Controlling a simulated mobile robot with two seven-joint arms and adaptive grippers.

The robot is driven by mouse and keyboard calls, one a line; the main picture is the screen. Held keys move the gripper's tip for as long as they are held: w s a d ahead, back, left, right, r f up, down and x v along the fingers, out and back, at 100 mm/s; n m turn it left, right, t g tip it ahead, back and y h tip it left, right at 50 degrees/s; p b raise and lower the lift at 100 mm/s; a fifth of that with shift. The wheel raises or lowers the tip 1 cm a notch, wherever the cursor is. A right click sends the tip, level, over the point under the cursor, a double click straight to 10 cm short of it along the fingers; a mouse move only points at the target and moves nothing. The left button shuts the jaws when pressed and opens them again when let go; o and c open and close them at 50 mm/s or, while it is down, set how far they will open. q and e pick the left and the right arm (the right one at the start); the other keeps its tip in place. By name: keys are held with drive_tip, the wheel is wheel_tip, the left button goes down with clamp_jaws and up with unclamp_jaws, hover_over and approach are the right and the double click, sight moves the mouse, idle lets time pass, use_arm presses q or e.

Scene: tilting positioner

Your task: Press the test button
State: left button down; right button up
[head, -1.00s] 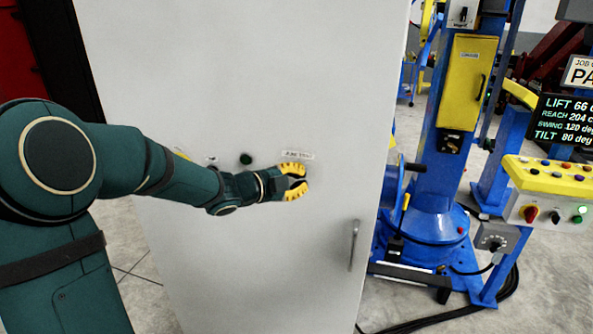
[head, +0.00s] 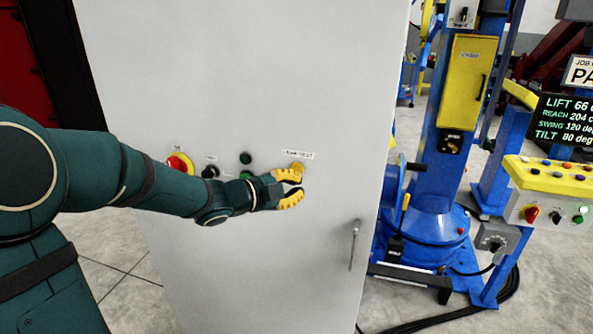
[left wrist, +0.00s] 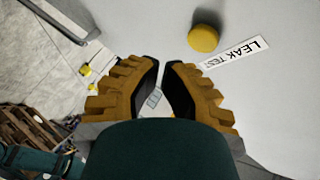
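The test button is a round yellow button (head: 298,167) under a label reading LEAK TEST, on the front of a pale grey cabinet (head: 240,70). In the left wrist view the yellow button (left wrist: 203,38) stands out from the panel beyond the fingertips, up and to the right. My left gripper (head: 302,187) is just below the button in the head view, apart from it in the left wrist view. Its yellow fingers (left wrist: 162,64) are slightly apart with nothing between them. My right gripper is not in view.
A red knob on a yellow ring (head: 178,164), a black knob (head: 210,172) and a dark green button (head: 246,158) sit left on the panel. A second green button is partly hidden by my gripper. A door handle (head: 354,244) is lower right. A blue positioner (head: 435,190) stands beyond.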

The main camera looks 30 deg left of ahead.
use_arm(q)
drive_tip(key=s, duration=0.3)
drive_tip(key=shift+s+d, duration=0.15)
drive_tip(key=shift+d, duration=0.25)
idle(0.5)
drive_tip(key=d+f+n+g, duration=0.1)
drive_tip(key=d+f+n, duration=0.2)
drive_tip(key=f, duration=0.4)
drive_tip(key=w+d+f+n+g+y, duration=0.1)
drive_tip(key=d+f+n+g, duration=0.2)
drive_tip(key=f, duration=0.4)
drive_tip(key=d+f+n, duration=0.3)
drive_tip(key=f+n, duration=0.1)
drive_tip(key=f, duration=0.4)
drive_tip(key=s+d+f+n+g, duration=0.4)
drive_tip(key=s+d+f, duration=0.1)
drive_tip(key=s+f, duration=0.3)
drive_tip(key=s+d+f+n+g+y, duration=0.1)
drive_tip(key=s+d+f+n+g, duration=0.3)
drive_tip(key=s+d+f, duration=0.2)
wheel_tip(320, 180, down, 4)
drive_tip(key=shift+s+d+f+g, duration=0.15)
drive_tip(key=shift+s+d+g, duration=0.15)
drive_tip(key=shift+s, duration=0.9)
drive_tip(key=shift+a, duration=0.15)
